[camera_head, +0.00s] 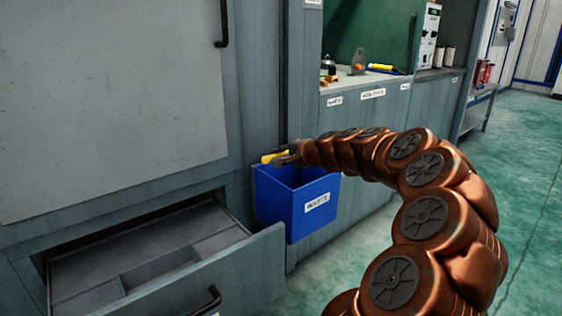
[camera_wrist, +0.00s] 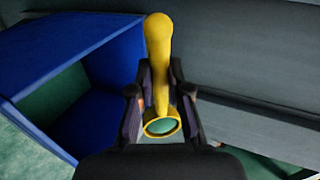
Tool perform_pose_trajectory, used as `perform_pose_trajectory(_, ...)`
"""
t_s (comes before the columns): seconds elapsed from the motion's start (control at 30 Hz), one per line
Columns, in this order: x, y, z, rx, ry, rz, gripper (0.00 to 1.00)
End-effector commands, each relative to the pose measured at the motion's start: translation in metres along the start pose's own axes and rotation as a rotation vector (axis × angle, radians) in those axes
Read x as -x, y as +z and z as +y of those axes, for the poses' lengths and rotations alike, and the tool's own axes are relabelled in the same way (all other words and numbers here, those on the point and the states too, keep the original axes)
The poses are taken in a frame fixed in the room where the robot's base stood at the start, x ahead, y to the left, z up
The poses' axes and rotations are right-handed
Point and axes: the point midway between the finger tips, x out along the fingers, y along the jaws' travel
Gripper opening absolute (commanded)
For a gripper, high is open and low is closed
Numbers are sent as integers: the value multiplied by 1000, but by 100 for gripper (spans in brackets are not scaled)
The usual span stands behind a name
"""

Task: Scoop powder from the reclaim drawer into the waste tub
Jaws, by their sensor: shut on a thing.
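The blue waste tub (camera_head: 292,212), with a white label on its front, hangs on the cabinet face in the head view. The reclaim drawer (camera_head: 226,272) is pulled open at the lower left, its divided floor showing grey. My gripper (camera_head: 286,158) is at the tub's top, near its back rim. It is shut on a yellow scoop (camera_wrist: 160,75), whose ring-shaped end lies between the fingers in the wrist view. The wrist view also shows the tub (camera_wrist: 80,60) to the left of the scoop. I cannot tell whether powder is in the scoop or the tub.
A grey cabinet (camera_head: 110,100) with a black handle stands above the drawer. A labelled counter (camera_head: 365,90) behind the tub carries a yellow tool and small orange items. Green floor (camera_head: 500,180) is open at the right.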

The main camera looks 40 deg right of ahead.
Motion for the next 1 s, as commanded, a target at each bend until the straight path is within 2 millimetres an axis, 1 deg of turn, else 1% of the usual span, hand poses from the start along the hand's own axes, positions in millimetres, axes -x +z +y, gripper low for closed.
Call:
perform_pose_trajectory(0.03, -1, 0, 3, 0, -10, 0, 0)
perform_pose_trajectory(0.43, -2, 0, 6, -2, -77, 1, 0)
perform_pose_trajectory(1.0, -1, 0, 9, -4, -239, 3, 0)
